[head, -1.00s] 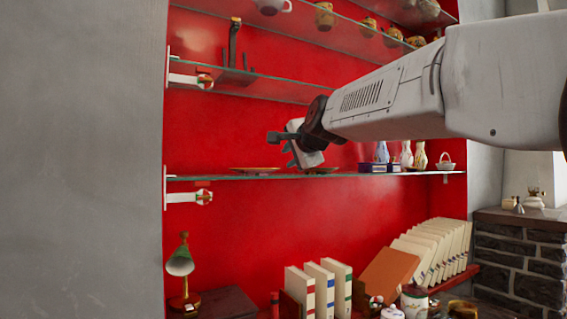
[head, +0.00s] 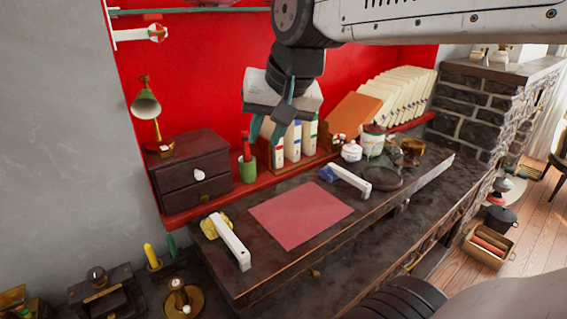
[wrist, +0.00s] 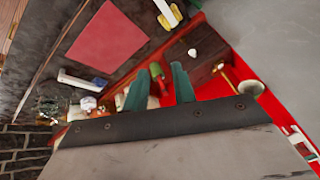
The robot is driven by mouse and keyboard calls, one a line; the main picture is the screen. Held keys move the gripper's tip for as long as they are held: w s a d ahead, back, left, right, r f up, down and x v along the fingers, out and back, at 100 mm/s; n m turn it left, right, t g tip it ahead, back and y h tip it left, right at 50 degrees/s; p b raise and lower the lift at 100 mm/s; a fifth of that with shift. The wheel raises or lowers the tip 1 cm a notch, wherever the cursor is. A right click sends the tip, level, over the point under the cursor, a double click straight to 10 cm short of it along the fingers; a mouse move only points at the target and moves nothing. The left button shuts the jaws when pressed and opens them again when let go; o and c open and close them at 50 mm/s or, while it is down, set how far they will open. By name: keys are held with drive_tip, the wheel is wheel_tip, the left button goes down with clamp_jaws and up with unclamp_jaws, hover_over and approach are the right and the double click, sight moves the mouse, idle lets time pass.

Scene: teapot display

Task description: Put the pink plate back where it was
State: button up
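I cannot make out a pink plate in either current view. A flat pinkish-red square (head: 300,214) lies bare on the dark desk (head: 237,285); it also shows in the wrist view (wrist: 107,44). My gripper (head: 268,130) hangs above the back of the desk, fingers pointing down, in front of the upright books. In the wrist view my gripper (wrist: 160,80) has its two green fingers apart, with nothing held between them. A dark round dish (head: 376,179) lies at the right of the desk.
White-handled holders (head: 231,243) (head: 350,180) flank the square. A glass shelf edge (head: 190,11) shows at the top. The desk's front middle is clear.

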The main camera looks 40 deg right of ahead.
drive_tip(key=s+a+f+n+g, duration=0.1)
drive_tip(key=s+f+n+g, duration=0.3)
drive_tip(key=s+f, duration=0.6)
drive_tip(key=s+n, duration=0.1)
drive_tip(key=s, duration=0.1)
drive_tip(key=shift+s+a, duration=0.15)
drive_tip(key=shift+s, duration=0.15)
